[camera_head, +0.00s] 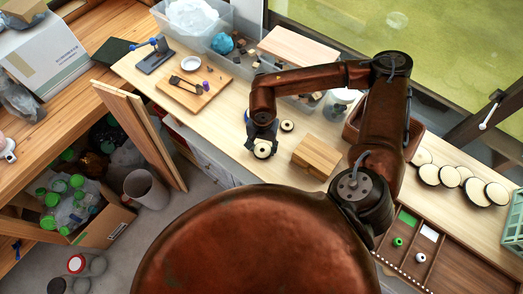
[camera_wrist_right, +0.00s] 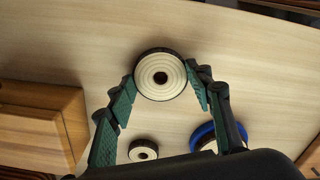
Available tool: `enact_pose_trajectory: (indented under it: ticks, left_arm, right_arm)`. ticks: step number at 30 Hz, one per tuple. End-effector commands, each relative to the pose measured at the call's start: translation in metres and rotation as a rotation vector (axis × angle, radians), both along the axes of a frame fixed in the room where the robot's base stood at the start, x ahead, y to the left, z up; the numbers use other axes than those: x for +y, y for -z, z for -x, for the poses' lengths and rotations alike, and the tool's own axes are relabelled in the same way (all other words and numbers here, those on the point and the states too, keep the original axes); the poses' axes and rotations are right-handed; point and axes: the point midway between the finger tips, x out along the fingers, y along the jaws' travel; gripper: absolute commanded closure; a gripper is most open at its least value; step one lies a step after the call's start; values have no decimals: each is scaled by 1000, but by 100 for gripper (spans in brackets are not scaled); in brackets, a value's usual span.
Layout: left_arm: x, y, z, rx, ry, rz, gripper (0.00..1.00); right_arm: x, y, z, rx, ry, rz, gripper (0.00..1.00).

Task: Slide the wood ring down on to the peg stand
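A round pale wood ring (camera_head: 263,150) with a dark rim and dark centre hole lies on the light wooden table. It also shows in the right wrist view (camera_wrist_right: 160,77), between the fingertips. My right gripper (camera_head: 262,140) points down over it, and its green-padded fingers (camera_wrist_right: 161,83) are spread on either side; whether they touch it I cannot tell. A smaller ring-like disc (camera_head: 287,125) lies beside it, also in the wrist view (camera_wrist_right: 143,150). A blue-edged round thing (camera_wrist_right: 205,132) is partly hidden behind a finger. I cannot identify the peg stand with certainty. My left gripper is not in view.
A wooden box (camera_head: 318,153) stands close to the right of the ring. Several log slices (camera_head: 450,176) lie at the right. A board with small items (camera_head: 175,92) and a dark stand with blue parts (camera_head: 155,60) are at the left. The table's front edge is near the ring.

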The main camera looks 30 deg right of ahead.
Motion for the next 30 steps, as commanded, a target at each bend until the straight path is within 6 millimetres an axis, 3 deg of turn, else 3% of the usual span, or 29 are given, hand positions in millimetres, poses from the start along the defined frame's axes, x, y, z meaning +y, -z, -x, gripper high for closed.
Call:
enact_pose_trajectory:
  ticks: [13,20,30]
  left_arm:
    - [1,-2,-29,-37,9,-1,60]
    - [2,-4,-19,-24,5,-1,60]
    - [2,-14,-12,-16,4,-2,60]
  right_arm:
    - [0,1,0,1,0,1,85]
    - [0,-6,0,0,0,0,85]
    - [0,-32,0,-1,0,-1,85]
